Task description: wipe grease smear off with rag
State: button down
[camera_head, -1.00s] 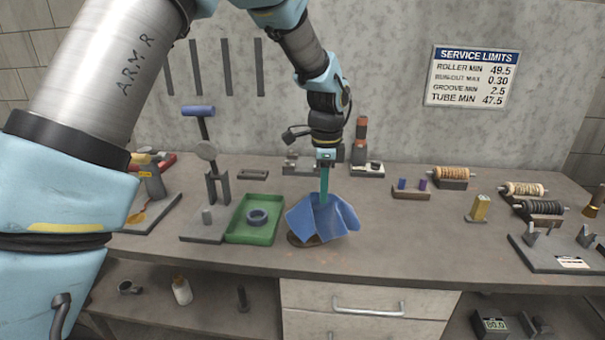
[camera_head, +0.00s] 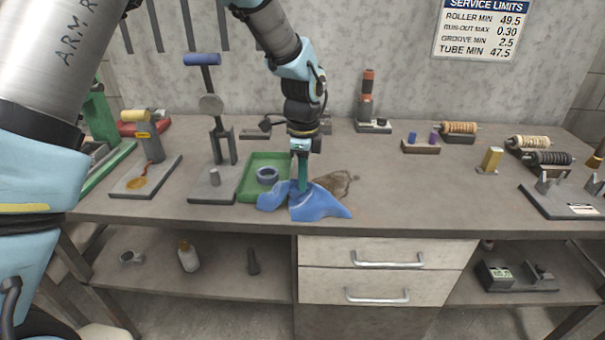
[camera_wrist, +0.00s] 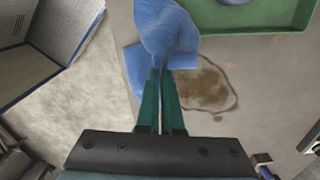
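The blue rag (camera_head: 322,202) lies crumpled on the bench near its front edge, and one part of it hangs toward the edge. My gripper (camera_head: 303,185) points down into the rag with its teal fingers close together, pinching it; the rag also shows at the fingertips in the wrist view (camera_wrist: 165,30). The brown grease smear (camera_head: 338,182) lies on the bench just right of and behind the rag. In the wrist view the smear (camera_wrist: 208,85) is a brown patch with a dark outline, right of the fingers. The rag may hide part of it.
A green tray (camera_head: 250,190) holding a grey ring (camera_head: 267,175) sits directly left of the rag. A stand with a blue-handled tool (camera_head: 202,60) is farther left. The bench right of the smear is clear up to the yellow block (camera_head: 490,160).

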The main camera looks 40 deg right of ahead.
notch_tip(320, 180, down, 3)
jog(key=shift+r+b, duration=0.1)
jog(key=shift+b, duration=0.5)
jog(key=c, duration=1.5)
grip_release()
jog(key=shift+c, duration=0.2)
jog(key=o, duration=1.5)
jog(key=shift+o, duration=0.2)
